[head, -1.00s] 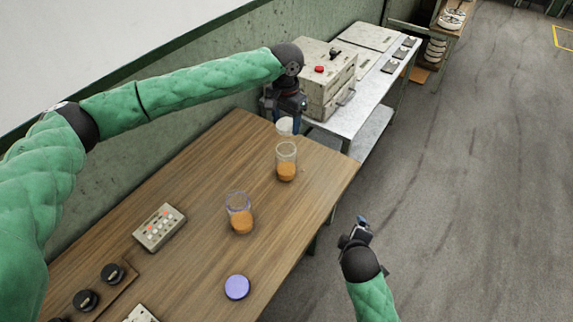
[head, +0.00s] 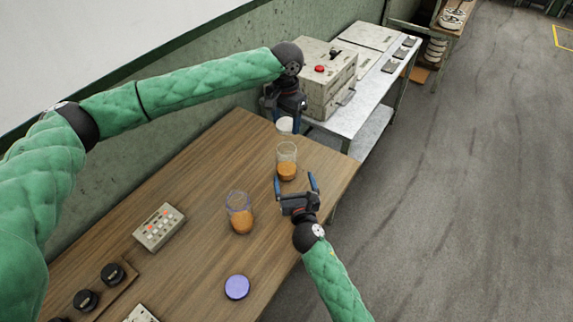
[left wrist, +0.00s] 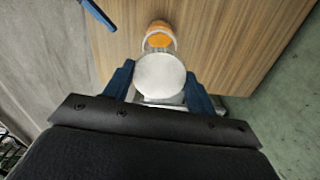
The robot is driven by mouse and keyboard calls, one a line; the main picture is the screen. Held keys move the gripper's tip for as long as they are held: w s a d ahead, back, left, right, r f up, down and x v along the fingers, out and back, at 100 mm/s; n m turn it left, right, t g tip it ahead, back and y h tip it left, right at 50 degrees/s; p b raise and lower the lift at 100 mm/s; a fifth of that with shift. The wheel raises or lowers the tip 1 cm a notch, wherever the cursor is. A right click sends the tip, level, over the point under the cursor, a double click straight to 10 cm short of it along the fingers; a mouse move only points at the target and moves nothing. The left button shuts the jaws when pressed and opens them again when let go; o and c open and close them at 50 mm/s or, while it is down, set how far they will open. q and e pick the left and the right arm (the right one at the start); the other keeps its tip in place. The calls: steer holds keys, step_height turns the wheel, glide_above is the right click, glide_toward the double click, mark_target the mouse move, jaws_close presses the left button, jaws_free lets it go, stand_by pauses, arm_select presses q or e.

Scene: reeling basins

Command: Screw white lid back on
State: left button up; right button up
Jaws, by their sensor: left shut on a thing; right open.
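The white lid (head: 285,124) is between the fingers of my left gripper (head: 285,118), which is shut on it above the table's far end. In the left wrist view the lid (left wrist: 160,76) is a round white disc between the blue fingers. A clear jar with orange contents (head: 287,170) stands upright just in front of and below the lid, with its top open. It also shows in the left wrist view (left wrist: 160,34). My right gripper (head: 295,180) is open and empty, its two blue fingers pointing toward this jar from the near side. I cannot tell whether they touch it.
A second open jar with orange contents (head: 240,216) and a purple lid (head: 237,287) are on the wooden table (head: 190,185). A button box (head: 159,227) and black knobs (head: 86,300) sit at the left. A side bench (head: 360,118) with a grey box (head: 325,88) stands beyond.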

mark_target(286, 134)
steer(key=shift+a+n, duration=0.25)
steer(key=shift+n, duration=0.05)
steer(key=w, duration=0.4)
steer(key=w+a, duration=0.1)
steer(key=w, duration=0.3)
steer(key=w+a, duration=0.1)
steer(key=w, duration=0.3)
steer(key=shift+a, duration=0.15)
steer(key=shift+s, duration=0.1)
steer(key=c, duration=1.5)
arm_select(q)
steer(key=shift+f, duration=2.45)
steer(key=shift+s+f, duration=0.1)
steer(key=shift+f, duration=0.8)
